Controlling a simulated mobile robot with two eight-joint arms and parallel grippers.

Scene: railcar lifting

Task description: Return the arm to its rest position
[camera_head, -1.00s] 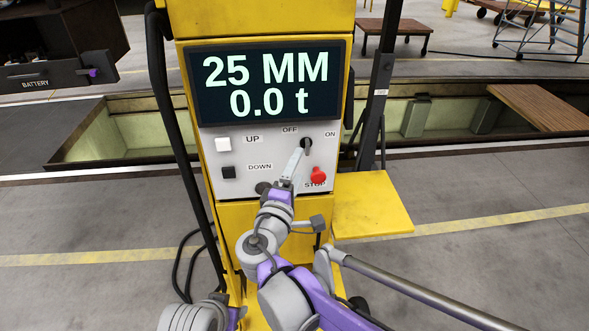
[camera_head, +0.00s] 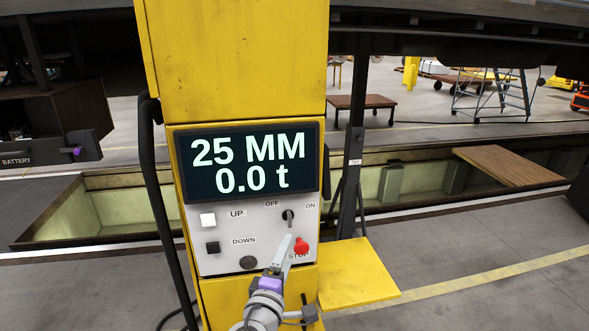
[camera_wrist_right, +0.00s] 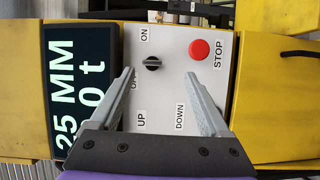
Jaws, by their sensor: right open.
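My right gripper (camera_head: 286,240) is in front of the lower right of the control panel (camera_head: 222,262), just below the switch knob (camera_head: 288,215). In the right wrist view the two fingers (camera_wrist_right: 159,74) stand wide apart with nothing between them. The black knob (camera_wrist_right: 152,63) shows beyond the fingertips, apart from them, between the ON and OFF labels. The red STOP button (camera_head: 301,246) is just right of the gripper in the head view. The display (camera_head: 250,165) reads 25 MM and 0.0 t. My left gripper is not in view.
The panel sits on a yellow column (camera_head: 235,60) with a black cable down its left side. A yellow plate (camera_head: 355,275) sticks out at the lower right. White UP (camera_head: 208,220) and black DOWN (camera_head: 212,247) buttons are left of the knob. A pit lies behind.

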